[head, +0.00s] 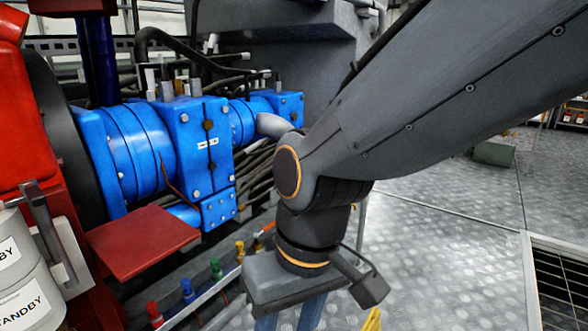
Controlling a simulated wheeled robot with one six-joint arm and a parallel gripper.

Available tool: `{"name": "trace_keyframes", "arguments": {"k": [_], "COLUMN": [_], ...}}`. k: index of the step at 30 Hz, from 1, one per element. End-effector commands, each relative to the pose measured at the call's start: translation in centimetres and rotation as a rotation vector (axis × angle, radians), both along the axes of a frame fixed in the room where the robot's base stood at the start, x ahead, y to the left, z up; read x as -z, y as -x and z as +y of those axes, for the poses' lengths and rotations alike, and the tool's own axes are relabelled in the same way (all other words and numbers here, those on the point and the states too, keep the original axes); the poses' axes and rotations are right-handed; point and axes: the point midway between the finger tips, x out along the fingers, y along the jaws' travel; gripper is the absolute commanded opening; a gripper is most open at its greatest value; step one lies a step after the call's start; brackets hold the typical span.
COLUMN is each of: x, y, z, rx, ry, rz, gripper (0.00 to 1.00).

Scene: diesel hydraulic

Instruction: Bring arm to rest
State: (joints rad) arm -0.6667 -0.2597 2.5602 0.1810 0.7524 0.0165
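My arm (400,110) reaches from the upper right down to the middle of the head view, bent at a dark wrist joint. My gripper (289,318) hangs below the wrist and points down at the bottom edge. Its two blue-grey fingers stand apart with a gap between them. Their tips are cut off by the frame, and nothing shows between the visible parts. The arm is in front of the blue hydraulic pump (145,150) and hides part of the hoses behind.
A red plate (143,240) juts out at the left, by grey STANDBY canisters (30,290). Coloured fittings (188,290) line a rail left of my gripper. Metal floor (440,250) is clear at the right, up to a framed floor grating (560,275).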

Motion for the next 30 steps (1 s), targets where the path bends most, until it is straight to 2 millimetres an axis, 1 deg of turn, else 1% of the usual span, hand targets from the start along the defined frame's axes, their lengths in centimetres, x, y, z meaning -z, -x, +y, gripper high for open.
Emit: {"name": "trace_keyframes", "arguments": {"k": [25, 30], "x": [0.0, -1.4], "y": [0.0, -0.2], "z": [0.0, -0.7], "rx": [0.0, 0.024], "ry": [0.0, 0.007], "rz": [0.0, 0.0], "gripper": [0.41, 0.41]}}
